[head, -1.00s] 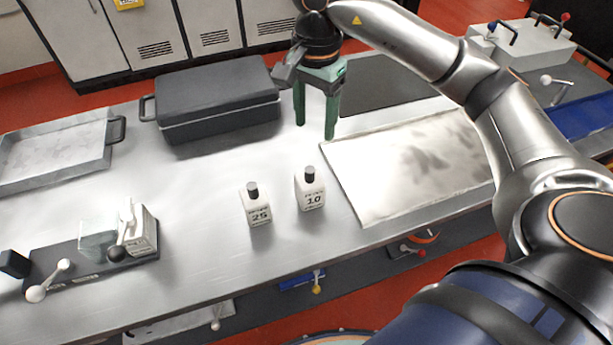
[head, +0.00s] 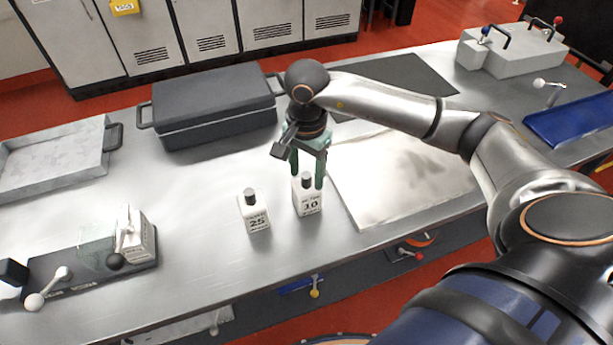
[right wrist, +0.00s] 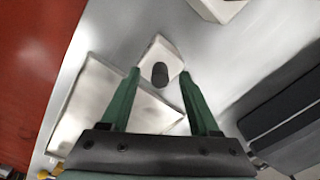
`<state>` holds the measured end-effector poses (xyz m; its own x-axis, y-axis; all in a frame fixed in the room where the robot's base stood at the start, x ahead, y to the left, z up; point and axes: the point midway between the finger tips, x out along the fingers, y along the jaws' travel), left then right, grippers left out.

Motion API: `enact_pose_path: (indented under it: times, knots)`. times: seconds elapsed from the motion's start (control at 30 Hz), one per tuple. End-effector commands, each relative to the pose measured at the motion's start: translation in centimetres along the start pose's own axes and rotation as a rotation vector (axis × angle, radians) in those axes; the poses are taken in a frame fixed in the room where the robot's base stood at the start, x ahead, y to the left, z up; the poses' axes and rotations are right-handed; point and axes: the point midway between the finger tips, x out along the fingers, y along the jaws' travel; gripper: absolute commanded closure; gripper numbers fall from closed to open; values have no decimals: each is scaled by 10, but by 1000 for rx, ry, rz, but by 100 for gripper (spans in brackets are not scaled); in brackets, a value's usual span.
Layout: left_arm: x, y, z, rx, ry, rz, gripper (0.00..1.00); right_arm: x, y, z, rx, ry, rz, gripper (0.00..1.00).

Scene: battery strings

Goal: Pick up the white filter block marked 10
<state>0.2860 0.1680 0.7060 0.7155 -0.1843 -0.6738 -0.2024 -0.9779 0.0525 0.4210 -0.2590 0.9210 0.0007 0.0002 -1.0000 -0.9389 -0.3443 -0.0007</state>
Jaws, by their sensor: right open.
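The white filter block marked 10 (head: 308,203) stands upright on the steel bench, with a black knob on top. In the right wrist view the block (right wrist: 153,52) shows from above with its dark knob between and just beyond the green fingertips. My right gripper (head: 306,180) is open, pointing down over the block, with its fingers on either side of the knob. The right gripper (right wrist: 162,85) holds nothing. A similar white block marked 25 (head: 256,214) stands just left of it. My left gripper is not in view.
A dark lidded case (head: 215,110) stands behind. A grey tray (head: 55,160) is at the left. A fixture with a lever and white block (head: 85,270) sits at the front left. A flat light plate (head: 405,180) lies to the right. Clear bench surrounds the blocks.

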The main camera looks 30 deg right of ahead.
Motion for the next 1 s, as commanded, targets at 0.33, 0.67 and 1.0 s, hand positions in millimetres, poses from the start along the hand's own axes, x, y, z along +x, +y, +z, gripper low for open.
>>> enact_pose_path:
  times: [0.33,0.67,1.0]
  knots:
    - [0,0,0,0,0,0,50,0,0,0,-1,0,0,59]
    - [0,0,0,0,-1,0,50,0,0,0,-1,0,0,96]
    - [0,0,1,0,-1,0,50,-1,0,0,0,0,0,100]
